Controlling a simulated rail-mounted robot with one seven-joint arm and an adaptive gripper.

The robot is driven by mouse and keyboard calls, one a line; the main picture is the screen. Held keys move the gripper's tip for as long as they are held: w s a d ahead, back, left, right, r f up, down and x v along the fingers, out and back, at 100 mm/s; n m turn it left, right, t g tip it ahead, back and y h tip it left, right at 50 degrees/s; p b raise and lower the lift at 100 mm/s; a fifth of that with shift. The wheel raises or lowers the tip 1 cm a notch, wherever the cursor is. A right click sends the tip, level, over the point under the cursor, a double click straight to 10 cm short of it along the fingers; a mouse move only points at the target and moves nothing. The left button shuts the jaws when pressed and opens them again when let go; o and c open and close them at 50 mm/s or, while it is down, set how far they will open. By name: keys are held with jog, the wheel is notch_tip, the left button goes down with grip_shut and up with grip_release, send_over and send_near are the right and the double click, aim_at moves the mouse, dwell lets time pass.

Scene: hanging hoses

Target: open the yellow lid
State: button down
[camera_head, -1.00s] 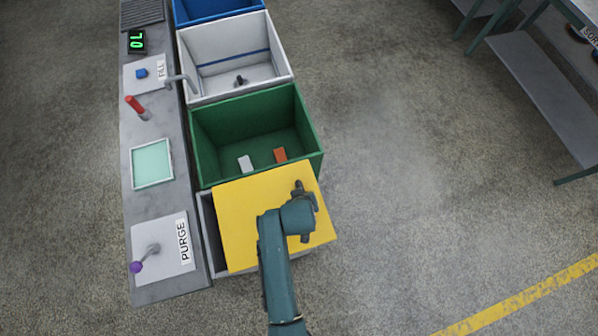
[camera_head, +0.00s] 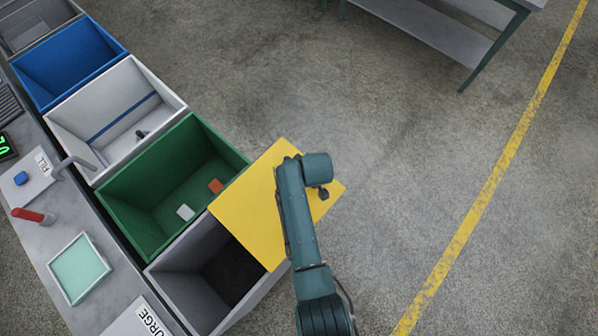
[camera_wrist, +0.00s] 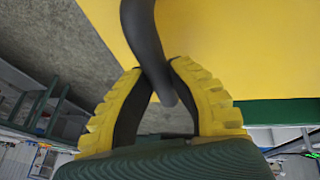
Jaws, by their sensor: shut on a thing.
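The yellow lid (camera_head: 250,205) is a flat panel in the head view. It lies shifted to the right over the grey bin (camera_head: 185,290), whose dark inside shows on the left part. In the wrist view the lid (camera_wrist: 240,45) fills the upper right, with a dark curved handle (camera_wrist: 146,35) in front of it. My gripper (camera_wrist: 155,85) has its yellow ribbed fingers shut on this handle. In the head view my arm covers part of the lid, and the fingers are hidden behind it.
A green bin (camera_head: 150,205) with a white block (camera_head: 185,212) and an orange block (camera_head: 216,186) stands beside the grey bin. White (camera_head: 75,115) and blue (camera_head: 70,65) bins follow. A counter (camera_head: 40,235) with controls runs along the left.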

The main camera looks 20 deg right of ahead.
jog(key=shift+s+a+f, duration=0.1)
jog(key=shift+f, duration=0.1)
jog(key=c, duration=0.9)
grip_release()
jog(key=shift+r, duration=0.1)
jog(key=v, duration=1.2)
